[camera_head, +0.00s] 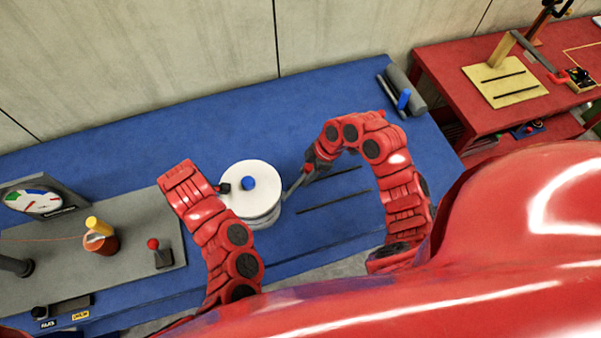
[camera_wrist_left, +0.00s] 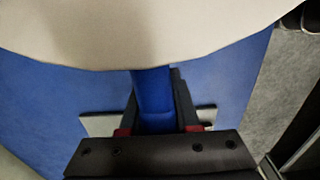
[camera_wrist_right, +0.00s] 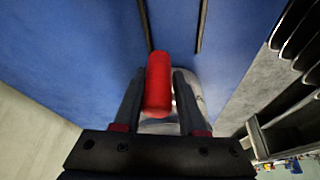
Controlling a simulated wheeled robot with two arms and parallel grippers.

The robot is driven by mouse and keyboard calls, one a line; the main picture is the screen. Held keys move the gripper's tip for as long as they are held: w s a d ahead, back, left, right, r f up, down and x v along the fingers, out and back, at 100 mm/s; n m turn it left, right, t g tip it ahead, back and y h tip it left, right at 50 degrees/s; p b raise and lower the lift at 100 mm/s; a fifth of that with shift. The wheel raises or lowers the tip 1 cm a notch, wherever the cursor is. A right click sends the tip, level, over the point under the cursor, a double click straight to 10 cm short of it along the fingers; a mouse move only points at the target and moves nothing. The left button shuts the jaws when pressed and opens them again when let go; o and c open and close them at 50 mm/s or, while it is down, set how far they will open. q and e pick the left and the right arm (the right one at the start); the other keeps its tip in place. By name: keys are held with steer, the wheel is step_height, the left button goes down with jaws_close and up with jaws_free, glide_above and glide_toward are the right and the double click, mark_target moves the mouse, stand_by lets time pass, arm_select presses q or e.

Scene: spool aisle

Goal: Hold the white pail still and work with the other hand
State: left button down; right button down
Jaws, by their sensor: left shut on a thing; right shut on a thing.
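The white pail (camera_head: 264,212) stands upright on the blue table, with a blue knob (camera_head: 248,183) on its round white top. My left gripper (camera_head: 222,188) is at the pail's left side. In the left wrist view it is shut on a blue grip (camera_wrist_left: 154,95), close against the pale round body of the pail (camera_wrist_left: 150,35). My right gripper (camera_head: 311,168) is to the right of the pail. In the right wrist view it is shut on a red handle (camera_wrist_right: 158,85). A silvery tool part (camera_head: 293,187) extends from it toward the pail's right side; contact is unclear.
Dark strips (camera_head: 333,201) lie on the blue table (camera_head: 330,90) right of the pail. A grey roll (camera_head: 405,90) lies back right, before a red table (camera_head: 450,65).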

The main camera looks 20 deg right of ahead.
arm_select(q)
steer(key=shift+d, duration=0.4)
arm_select(e)
steer(key=shift+w+a+r, duration=0.1)
steer(key=shift+w+a, duration=0.15)
steer(key=shift+a, duration=0.2)
arm_select(q)
steer(key=shift+a, duration=0.1)
arm_select(e)
steer(key=w+a, duration=0.3)
steer(key=a, duration=0.2)
steer(key=shift+a, duration=0.35)
steer(key=shift+w, duration=0.1)
steer(key=c, duration=0.6)
jaws_free()
